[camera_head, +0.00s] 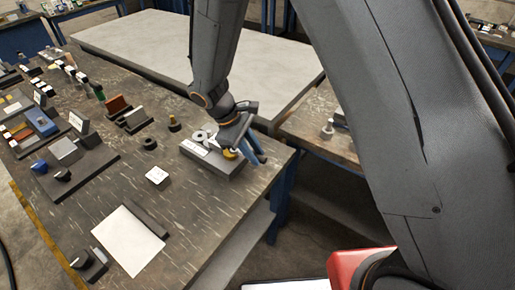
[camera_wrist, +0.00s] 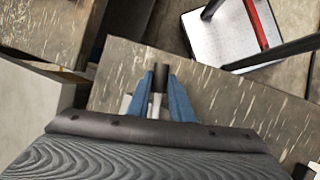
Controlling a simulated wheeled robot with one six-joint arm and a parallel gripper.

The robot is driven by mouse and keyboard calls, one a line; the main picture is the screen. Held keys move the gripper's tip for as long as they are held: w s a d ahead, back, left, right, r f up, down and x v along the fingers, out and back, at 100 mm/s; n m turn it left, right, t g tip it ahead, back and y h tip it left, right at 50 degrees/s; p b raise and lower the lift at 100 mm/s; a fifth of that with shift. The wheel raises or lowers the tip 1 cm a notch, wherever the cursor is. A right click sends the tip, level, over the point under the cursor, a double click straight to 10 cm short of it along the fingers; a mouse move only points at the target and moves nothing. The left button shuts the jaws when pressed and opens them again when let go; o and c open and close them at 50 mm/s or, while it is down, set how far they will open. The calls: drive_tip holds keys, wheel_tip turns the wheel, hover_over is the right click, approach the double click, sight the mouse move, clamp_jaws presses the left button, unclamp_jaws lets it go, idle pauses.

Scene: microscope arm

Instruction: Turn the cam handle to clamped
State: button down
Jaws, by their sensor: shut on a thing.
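The clamp fixture, a dark block with a pale label (camera_head: 196,148), sits near the right corner of the workbench in the head view. A round silver part and a yellow part (camera_head: 230,154) show on top of it. My gripper (camera_head: 259,156) is at the fixture's right end, its blue fingers pointing down. In the wrist view my gripper (camera_wrist: 161,80) has its two blue fingers on either side of an upright handle with a dark tip (camera_wrist: 161,72) and a paler lower part. The fingers are shut on this cam handle. My wrist hides most of the fixture, and the handle's angle to its labels cannot be read.
A black ring (camera_head: 149,143), a small knob (camera_head: 174,124) and a white card (camera_head: 157,175) lie left of the fixture. A white sheet (camera_head: 128,241) lies nearer. A pale-topped table (camera_head: 190,45) stands behind.

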drive_tip(key=m, duration=0.1)
drive_tip(key=s+a+m+g, duration=0.1)
drive_tip(key=shift+s+a+m, duration=0.1)
drive_tip(key=shift+s+m, duration=0.2)
drive_tip(key=shift+m, duration=0.1)
drive_tip(key=m, duration=0.1)
drive_tip(key=s+a+m+g, duration=0.1)
drive_tip(key=shift+a+m+y, duration=0.2)
drive_tip(key=shift+m+y, duration=0.1)
drive_tip(key=shift+m, duration=0.1)
drive_tip(key=shift+s+a+m+g+y, duration=0.35)
drive_tip(key=shift+a+m, duration=0.2)
drive_tip(key=shift+m, duration=0.35)
drive_tip(key=shift+s+a+m+g+y, duration=0.2)
drive_tip(key=shift+a+m+g, duration=0.3)
drive_tip(key=shift+m, duration=0.4)
drive_tip(key=c, duration=1.6)
unclamp_jaws()
